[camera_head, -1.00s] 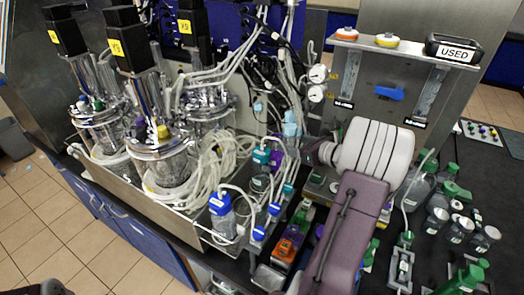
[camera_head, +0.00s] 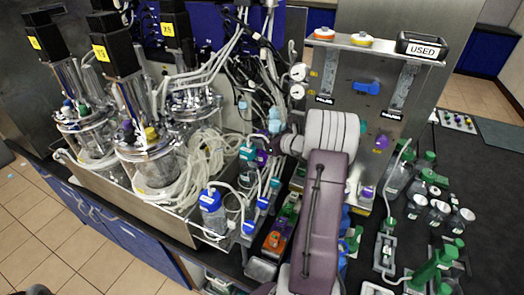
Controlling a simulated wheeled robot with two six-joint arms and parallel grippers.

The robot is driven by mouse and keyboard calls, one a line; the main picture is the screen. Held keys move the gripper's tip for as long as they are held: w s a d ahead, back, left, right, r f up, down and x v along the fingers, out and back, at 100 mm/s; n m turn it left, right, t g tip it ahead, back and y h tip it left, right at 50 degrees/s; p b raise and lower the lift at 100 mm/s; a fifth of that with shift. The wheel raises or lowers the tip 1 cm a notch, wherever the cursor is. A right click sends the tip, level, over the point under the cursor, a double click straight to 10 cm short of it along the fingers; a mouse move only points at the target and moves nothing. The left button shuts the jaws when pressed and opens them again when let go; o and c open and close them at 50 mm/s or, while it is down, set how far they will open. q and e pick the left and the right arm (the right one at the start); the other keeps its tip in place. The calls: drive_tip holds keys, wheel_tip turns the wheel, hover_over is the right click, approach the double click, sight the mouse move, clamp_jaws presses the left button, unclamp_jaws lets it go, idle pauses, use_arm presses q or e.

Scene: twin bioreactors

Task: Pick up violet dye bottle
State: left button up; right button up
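A small violet item (camera_head: 284,222), which may be the violet dye bottle, sits in a row between green and orange items, left of my arm. It is too small to make out its shape. My arm (camera_head: 322,215), purple-grey with a white ribbed joint, rises from the bottom centre and bends left at the top, beside the tubing. It hides part of the bench behind it. I cannot make out gripper fingers on it. No left gripper shows.
Glass bioreactors (camera_head: 150,150) with tubing stand in a metal tray at left. A blue-capped bottle (camera_head: 212,212) stands at its front. A steel valve panel (camera_head: 345,100) stands behind my arm. Several jars (camera_head: 437,215) and green-capped bottles crowd the right.

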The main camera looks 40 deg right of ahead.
drive_tip(key=shift+s+a, duration=0.1)
drive_tip(key=shift+s, duration=0.05)
clamp_jaws()
